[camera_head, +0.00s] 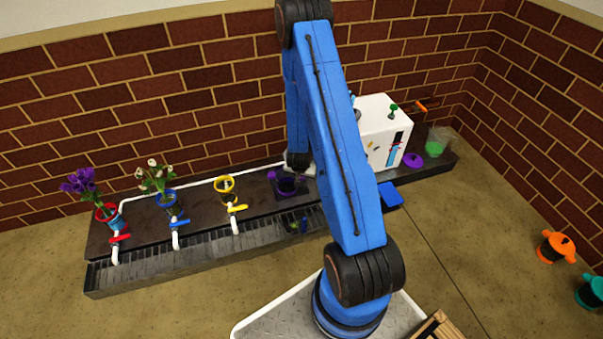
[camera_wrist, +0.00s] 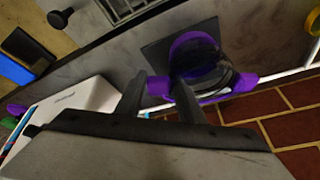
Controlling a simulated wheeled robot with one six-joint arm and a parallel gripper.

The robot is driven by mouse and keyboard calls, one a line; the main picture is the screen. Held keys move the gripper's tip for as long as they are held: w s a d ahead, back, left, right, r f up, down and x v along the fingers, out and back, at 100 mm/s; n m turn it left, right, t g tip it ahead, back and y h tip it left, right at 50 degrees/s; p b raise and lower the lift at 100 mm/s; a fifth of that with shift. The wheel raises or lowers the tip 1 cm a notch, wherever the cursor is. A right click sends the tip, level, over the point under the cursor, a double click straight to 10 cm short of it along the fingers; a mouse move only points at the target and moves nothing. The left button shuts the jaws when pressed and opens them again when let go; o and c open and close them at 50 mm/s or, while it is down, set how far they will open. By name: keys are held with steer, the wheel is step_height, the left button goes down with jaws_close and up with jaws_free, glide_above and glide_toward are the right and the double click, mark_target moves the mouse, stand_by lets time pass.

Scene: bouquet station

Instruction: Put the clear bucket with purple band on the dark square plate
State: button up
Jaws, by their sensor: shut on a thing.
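The clear bucket with purple band (camera_wrist: 201,62) shows in the wrist view, with purple tabs at its rim. It is over the dark square plate (camera_wrist: 157,56), covering much of it; I cannot tell whether it touches the plate. My gripper (camera_wrist: 160,92) is shut on a purple tab at the bucket's side. In the head view the bucket (camera_head: 288,184) is on or just above the counter, right of the yellow bucket. My gripper (camera_head: 297,162) comes down just behind it, and my arm covers the area to its right.
A yellow bucket (camera_head: 225,189), a blue bucket with white flowers (camera_head: 168,200) and a red bucket with purple flowers (camera_head: 108,213) line the counter to the left, by the taps. A white box machine (camera_head: 381,133) stands to the right. A white pipe (camera_head: 140,213) runs along the counter.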

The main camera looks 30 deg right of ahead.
steer(key=shift+w+d, duration=0.8)
steer(key=shift+w, duration=0.15)
steer(key=shift+w+d+f, duration=0.75)
steer(key=shift+w, duration=0.2)
steer(key=shift+f, duration=0.1)
steer(key=o, duration=1.2)
steer(key=shift+c, duration=0.2)
